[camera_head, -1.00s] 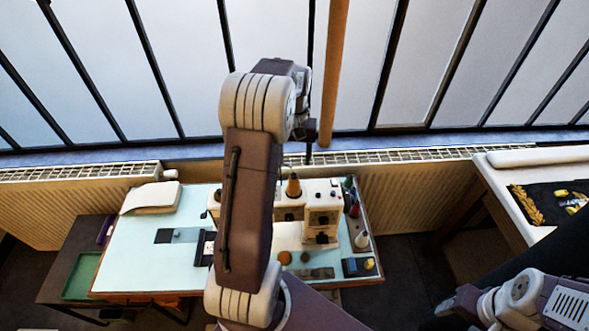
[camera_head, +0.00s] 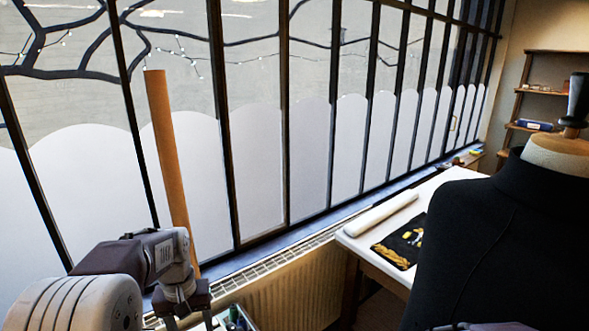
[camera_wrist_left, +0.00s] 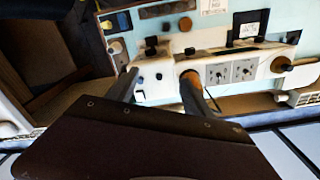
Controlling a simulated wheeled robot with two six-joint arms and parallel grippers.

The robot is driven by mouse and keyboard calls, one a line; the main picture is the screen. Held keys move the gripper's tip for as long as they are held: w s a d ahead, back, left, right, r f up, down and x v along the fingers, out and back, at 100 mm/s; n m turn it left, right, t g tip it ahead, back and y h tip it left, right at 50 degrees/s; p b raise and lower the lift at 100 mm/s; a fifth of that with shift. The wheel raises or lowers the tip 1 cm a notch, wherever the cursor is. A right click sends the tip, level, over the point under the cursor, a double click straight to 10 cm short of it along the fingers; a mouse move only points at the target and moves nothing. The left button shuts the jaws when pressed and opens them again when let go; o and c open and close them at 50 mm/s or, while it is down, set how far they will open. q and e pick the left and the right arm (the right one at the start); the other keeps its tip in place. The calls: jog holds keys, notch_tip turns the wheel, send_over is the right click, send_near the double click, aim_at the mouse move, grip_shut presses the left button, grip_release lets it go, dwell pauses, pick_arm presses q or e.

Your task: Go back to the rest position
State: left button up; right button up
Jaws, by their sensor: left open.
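My left arm comes in at the lower left of the head view. Its gripper (camera_head: 190,318) points down there, with the fingertips near or past the bottom edge. In the left wrist view my left gripper (camera_wrist_left: 162,76) shows two dark fingers spread apart, with nothing held between them. Behind the fingers is the white sewing machine (camera_wrist_left: 233,71) with dark knobs. An orange-brown thread cone (camera_wrist_left: 188,88) stands beside the right-hand finger; I cannot tell whether they touch. My right gripper cannot be made out.
A black-clad dress form (camera_head: 500,240) fills the right of the head view. Behind it a white table (camera_head: 440,185) holds a white roll (camera_head: 381,213) and a black embroidered cloth (camera_head: 402,243). A brown pole (camera_head: 170,165) leans by the windows, above a radiator (camera_head: 285,290).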

pick_arm(q)
jog(key=s+d+f+m+b, duration=0.1)
jog(key=s+d+f, duration=0.3)
jog(key=s+f, duration=0.2)
jog(key=s+d+f+m+t+b, duration=0.1)
jog(key=s+d+f+m, duration=0.1)
jog(key=s+d+f, duration=0.2)
jog(key=shift+s+f, duration=0.95)
jog(key=shift+s, duration=0.2)
pick_arm(e)
notch_tip(320, 180, down, 4)
jog(key=shift+d, duration=0.15)
jog(key=shift+s, duration=0.1)
pick_arm(q)
jog(key=shift+s, duration=0.1)
